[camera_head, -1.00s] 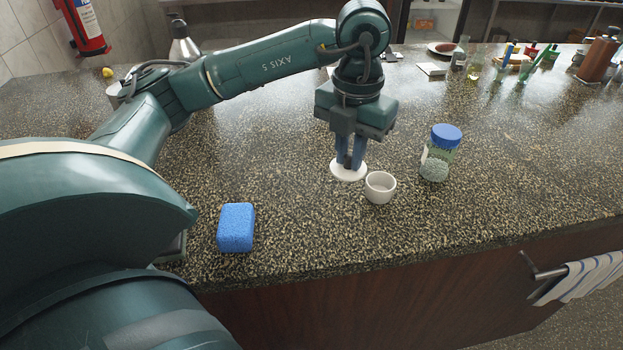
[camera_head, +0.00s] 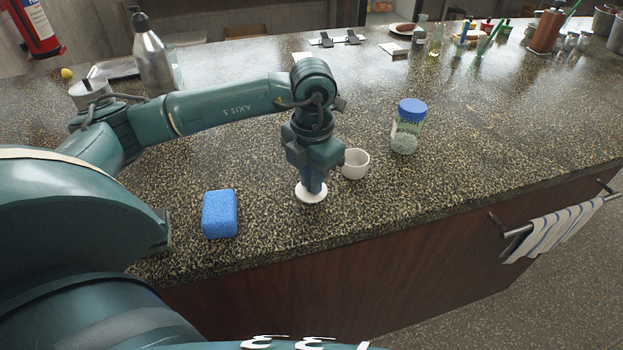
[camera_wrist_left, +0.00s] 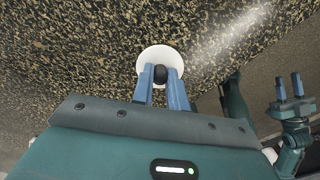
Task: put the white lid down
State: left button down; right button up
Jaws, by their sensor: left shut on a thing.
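The white lid (camera_head: 312,197) is a flat round disc with a dark knob (camera_wrist_left: 160,74) in the left wrist view. My left gripper (camera_head: 311,184) points down, its blue fingers shut on this knob. The lid (camera_wrist_left: 152,56) is level and low over the counter; I cannot tell whether it touches. A small white cup (camera_head: 354,164) stands just behind and right of the lid, open at the top. My right gripper (camera_wrist_left: 290,92) shows at the right of the left wrist view, its fingers apart and empty.
A blue sponge (camera_head: 220,214) lies left of the lid on the speckled counter (camera_head: 270,235). A jar with a blue cap (camera_head: 408,127) stands right of the cup. A metal bottle (camera_head: 153,55) stands at the back left. The counter in front of the lid is clear to its edge.

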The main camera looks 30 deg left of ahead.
pick_arm(q)
jog(key=shift+f, duration=0.55)
jog(key=shift+f, duration=0.2)
jog(key=c, duration=1.4)
grip_release()
jog(key=shift+r, duration=0.1)
pick_arm(e)
jog(key=shift+s+f, duration=0.1)
jog(key=shift+s, duration=0.05)
pick_arm(q)
jog(key=shift+r, duration=0.15)
notch_tip(320, 180, up, 12)
jog(key=shift+d+b, duration=0.1)
jog(key=shift+b, duration=0.55)
pick_arm(e)
jog(key=shift+w+a, duration=0.2)
jog(key=shift+w, duration=0.05)
